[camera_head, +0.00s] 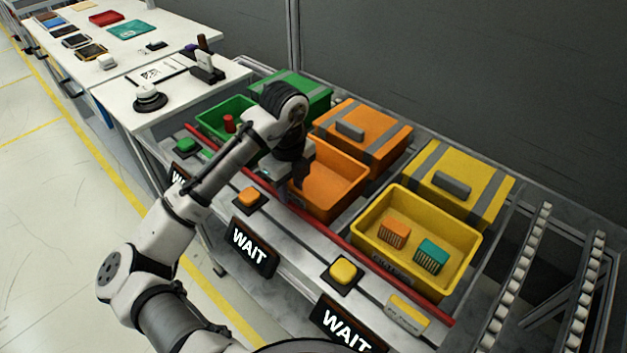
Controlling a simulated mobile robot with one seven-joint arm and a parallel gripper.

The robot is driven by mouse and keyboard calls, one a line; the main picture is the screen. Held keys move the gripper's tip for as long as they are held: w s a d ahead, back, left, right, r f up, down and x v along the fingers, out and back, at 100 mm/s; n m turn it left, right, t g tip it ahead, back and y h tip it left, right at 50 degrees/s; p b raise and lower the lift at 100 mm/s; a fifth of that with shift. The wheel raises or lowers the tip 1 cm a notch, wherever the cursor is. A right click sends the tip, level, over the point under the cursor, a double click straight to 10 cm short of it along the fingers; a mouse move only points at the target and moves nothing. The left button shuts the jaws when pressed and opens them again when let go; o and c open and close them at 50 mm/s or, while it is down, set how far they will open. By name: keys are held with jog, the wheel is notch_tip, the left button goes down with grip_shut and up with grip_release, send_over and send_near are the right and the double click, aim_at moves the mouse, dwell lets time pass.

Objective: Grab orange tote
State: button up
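The orange tote (338,187) is an open bin in the middle of the conveyor station, between the green tote and the yellow tote. Its visible floor looks empty, but my arm hides its left part. My gripper (283,190) points down at the tote's near left side, by the front rim. From this view I cannot tell whether it touches the rim. The fingers are dark and small, and their opening is unclear. An orange lidded box (375,130) with grey straps stands behind the tote.
A green tote (213,118) holds a red item. A yellow tote (366,225) holds an orange and a teal item. A red rail (340,241), push buttons and "WAIT" signs (250,246) line the front. Roller tracks (519,270) are at right, white tables (180,92) at left.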

grip_shut()
jog(key=shift+r, duration=0.15)
